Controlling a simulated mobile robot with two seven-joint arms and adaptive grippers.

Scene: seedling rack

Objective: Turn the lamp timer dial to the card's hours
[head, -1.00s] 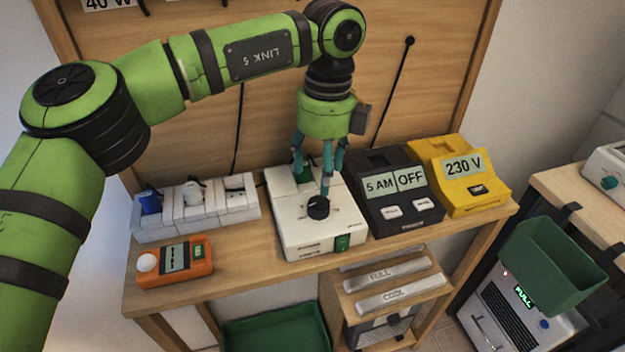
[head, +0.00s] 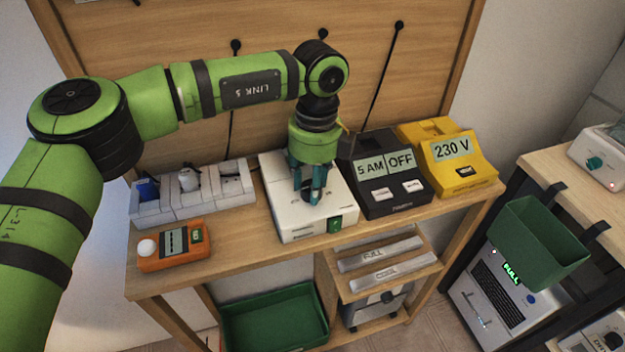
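The lamp timer looks to be the white box (head: 283,222) on the bench, with a black dial (head: 307,191) on top and a green switch (head: 334,225) at its front. My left gripper (head: 307,190) points down over it. Its teal fingers sit close around the dial's sides and partly hide it; they look shut on it. The dial's pointer and markings cannot be read. No card with a clear number of hours can be made out; a black unit (head: 384,205) beside the box reads "5 AM" and "OFF". My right gripper is not in view.
A socket strip (head: 193,205) and an orange meter (head: 148,263) stand left of the box. A yellow unit (head: 478,184) marked "230 V" stands right. A green tray (head: 272,316) lies below. A green bin (head: 538,250) hangs at the right bench.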

